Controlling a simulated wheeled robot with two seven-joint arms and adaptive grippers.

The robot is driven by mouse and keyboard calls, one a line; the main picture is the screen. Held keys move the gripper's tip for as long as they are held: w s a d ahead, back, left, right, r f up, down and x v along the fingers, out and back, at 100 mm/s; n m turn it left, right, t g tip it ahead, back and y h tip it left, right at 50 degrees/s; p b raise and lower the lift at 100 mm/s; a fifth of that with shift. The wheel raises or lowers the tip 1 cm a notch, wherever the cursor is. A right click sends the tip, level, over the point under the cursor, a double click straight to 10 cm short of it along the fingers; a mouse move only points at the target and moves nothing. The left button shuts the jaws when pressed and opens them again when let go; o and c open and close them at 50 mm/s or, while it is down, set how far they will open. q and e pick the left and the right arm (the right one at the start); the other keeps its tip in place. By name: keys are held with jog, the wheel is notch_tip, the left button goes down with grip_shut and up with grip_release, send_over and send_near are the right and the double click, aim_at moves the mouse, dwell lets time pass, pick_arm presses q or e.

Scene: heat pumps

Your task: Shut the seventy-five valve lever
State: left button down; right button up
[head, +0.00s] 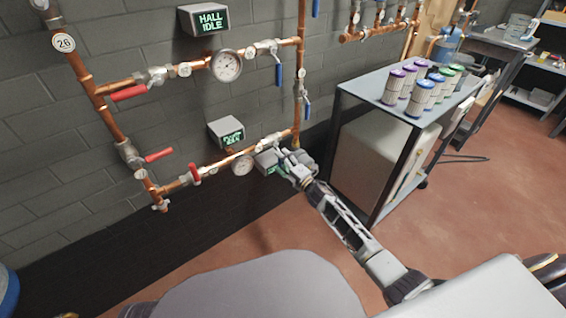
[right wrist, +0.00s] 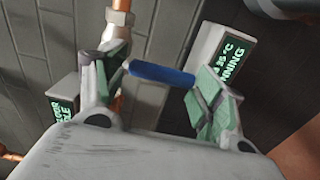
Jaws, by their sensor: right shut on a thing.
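My right gripper (head: 279,164) is at the right end of the lower copper pipe run, beside its fittings. In the right wrist view its two green-padded fingers (right wrist: 163,82) are on either side of a blue lever handle (right wrist: 160,73), shut on it. The handle lies crosswise between the fingers, one end touching near the left finger and the other near the right one. In the head view the gripper hides this lever. I cannot read a seventy-five tag; the only clear tag (head: 64,43) reads 26. My left gripper is not in view.
Red levers (head: 129,92) sit on the left pipes, with other blue levers (head: 278,75) at the upper right. Gauges (head: 227,66) and displays (head: 204,19) are close by. A cart (head: 358,88) with several canisters stands right of my arm. Open floor lies in front.

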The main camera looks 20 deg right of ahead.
jog(key=o, duration=1.1)
jog(key=shift+w+d, duration=0.25)
jog(key=shift+d, duration=0.15)
jog(key=shift+o, duration=1.1)
jog(key=shift+w, duration=0.1)
jog(key=shift+s, duration=0.2)
jog(key=v, duration=1.1)
jog(key=shift+s+a+f, duration=0.2)
jog(key=shift+s+a, duration=0.1)
jog(key=shift+s, duration=0.15)
